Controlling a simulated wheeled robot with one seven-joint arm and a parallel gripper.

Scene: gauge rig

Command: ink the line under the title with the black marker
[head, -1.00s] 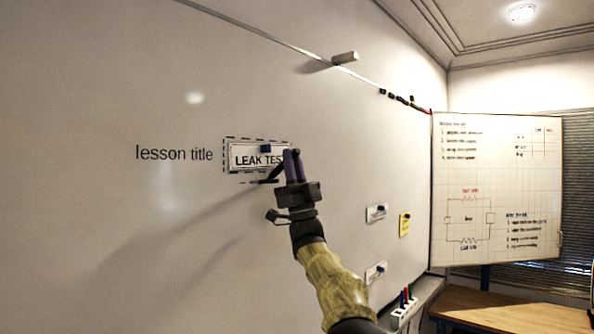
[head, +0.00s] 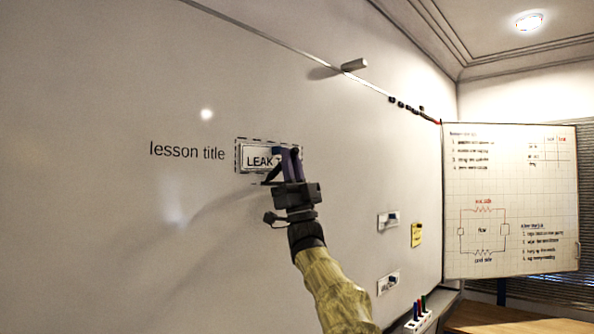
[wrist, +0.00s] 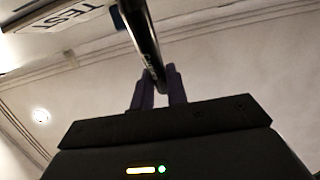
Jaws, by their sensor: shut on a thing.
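A white title card reading LEAK TEST (head: 256,161) sits inside a dashed outline on the whiteboard, right of the printed words "lesson title" (head: 187,151). My gripper (head: 286,153), with purple fingers, is in front of the card's right part and hides the rest of its lettering. In the wrist view the fingers (wrist: 160,85) are shut on the black marker (wrist: 141,35), which points away toward the board. The card's TEST end (wrist: 72,14) shows at the top left there. A short dark mark shows under the card beside my gripper; I cannot tell whether the marker tip touches the board.
Two small white cards (head: 388,220) (head: 388,283) and a yellow note (head: 416,235) are on the board at lower right. A tray with coloured markers (head: 419,312) is below them. The board left of the title is clear.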

